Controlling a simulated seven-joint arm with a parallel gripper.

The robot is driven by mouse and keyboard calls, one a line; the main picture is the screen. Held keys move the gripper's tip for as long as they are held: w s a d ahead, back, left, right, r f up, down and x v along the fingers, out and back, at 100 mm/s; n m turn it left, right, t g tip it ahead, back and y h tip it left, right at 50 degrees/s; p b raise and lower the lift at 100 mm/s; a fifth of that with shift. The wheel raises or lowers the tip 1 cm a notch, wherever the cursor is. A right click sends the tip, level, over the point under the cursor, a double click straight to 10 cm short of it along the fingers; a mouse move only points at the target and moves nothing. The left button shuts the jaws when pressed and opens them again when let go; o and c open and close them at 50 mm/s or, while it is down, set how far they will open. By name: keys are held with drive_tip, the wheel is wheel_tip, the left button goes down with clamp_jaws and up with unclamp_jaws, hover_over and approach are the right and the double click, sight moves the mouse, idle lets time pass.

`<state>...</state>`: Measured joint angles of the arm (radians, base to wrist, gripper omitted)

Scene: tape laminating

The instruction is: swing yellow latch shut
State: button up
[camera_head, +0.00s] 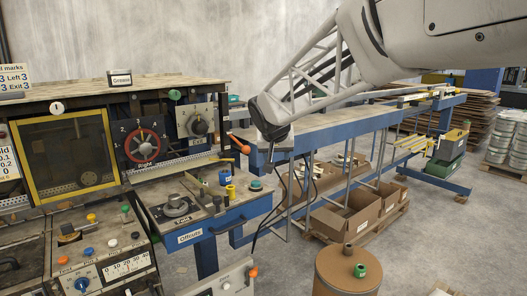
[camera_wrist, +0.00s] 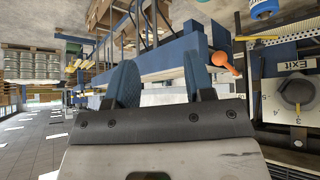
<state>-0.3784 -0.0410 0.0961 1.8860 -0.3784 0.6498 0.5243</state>
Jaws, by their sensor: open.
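I cannot pick out a yellow latch for certain. A window with a yellow frame (camera_head: 108,155) stands on the machine's front at the left in the head view. A small yellow cylinder (camera_head: 230,192) stands near the corner of the ledge, and a yellow knob (camera_head: 91,217) sits on the lower left panel. My gripper (camera_head: 272,150) is in mid-air right of the machine, beside an orange-tipped lever. In the wrist view my gripper (camera_wrist: 160,85) has its two blue fingers apart with nothing between them.
The orange-tipped lever (camera_head: 240,145) juts toward my gripper; it also shows in the wrist view (camera_wrist: 226,63). A blue-framed conveyor table (camera_head: 340,125) runs behind my arm. Cardboard boxes (camera_head: 345,215) and a brown drum (camera_head: 340,272) stand on the right. Open floor lies further right.

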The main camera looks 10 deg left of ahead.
drive_tip(key=w+a, duration=0.4)
drive_tip(key=a, duration=0.3)
drive_tip(key=w+a+t+y, duration=0.1)
drive_tip(key=w+a, duration=0.3)
drive_tip(key=a, duration=0.3)
drive_tip(key=w+a+f+n, duration=0.1)
drive_tip(key=w+a, duration=0.3)
drive_tip(key=a, duration=0.3)
drive_tip(key=shift+t+y, duration=0.3)
drive_tip(key=shift+y, duration=0.1)
drive_tip(key=shift+w+f, duration=0.1)
drive_tip(key=shift+f, duration=0.1)
drive_tip(key=x, duration=0.7)
drive_tip(key=shift+w, duration=0.25)
drive_tip(key=shift+f, duration=0.15)
clamp_jaws()
